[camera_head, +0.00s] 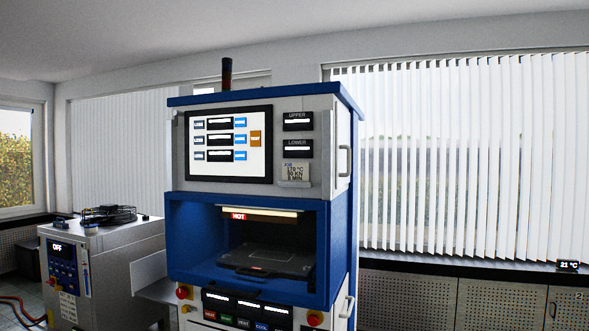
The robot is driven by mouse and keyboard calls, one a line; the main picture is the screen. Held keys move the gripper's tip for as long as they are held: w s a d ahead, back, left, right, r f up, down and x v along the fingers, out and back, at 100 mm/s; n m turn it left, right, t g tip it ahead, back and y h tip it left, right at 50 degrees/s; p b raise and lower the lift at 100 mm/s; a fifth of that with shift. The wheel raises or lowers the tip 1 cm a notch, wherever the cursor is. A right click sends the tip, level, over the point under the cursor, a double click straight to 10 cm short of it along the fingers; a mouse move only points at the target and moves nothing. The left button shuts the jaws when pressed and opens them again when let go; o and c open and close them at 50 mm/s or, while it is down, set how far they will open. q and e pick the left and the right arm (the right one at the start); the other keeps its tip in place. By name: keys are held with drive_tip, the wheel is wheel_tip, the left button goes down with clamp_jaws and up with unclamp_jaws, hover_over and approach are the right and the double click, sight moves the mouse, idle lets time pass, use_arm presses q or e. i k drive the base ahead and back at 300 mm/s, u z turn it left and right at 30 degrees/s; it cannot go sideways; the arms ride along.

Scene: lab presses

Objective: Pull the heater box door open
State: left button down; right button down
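A blue and white press (341,222) stands in the middle of the view. Its upper cabinet has a white panel with a grey handle (343,161) on the right side face, and this panel looks shut. A second handle (347,306) shows low on the same side, near the bottom edge of the picture. No label marks either one as the heater box door, so I cannot tell which it is. The press opening in front is open, with a HOT sign (239,216) above a dark plate (268,261). Neither of my grippers is in view.
A grey unit with an OFF display (62,248) stands at the left, with a round black fan-like part (108,214) on top. Red hoses (22,308) lie on the floor beside it. Perforated cabinets (405,300) line the wall under the blinds at the right.

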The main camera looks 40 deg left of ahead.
sight(344, 118)
drive_tip(key=u, duration=0.75)
drive_tip(key=i, duration=1.3)
drive_tip(key=u, duration=1.1)
drive_tip(key=k, duration=0.15)
drive_tip(key=z, duration=1.05)
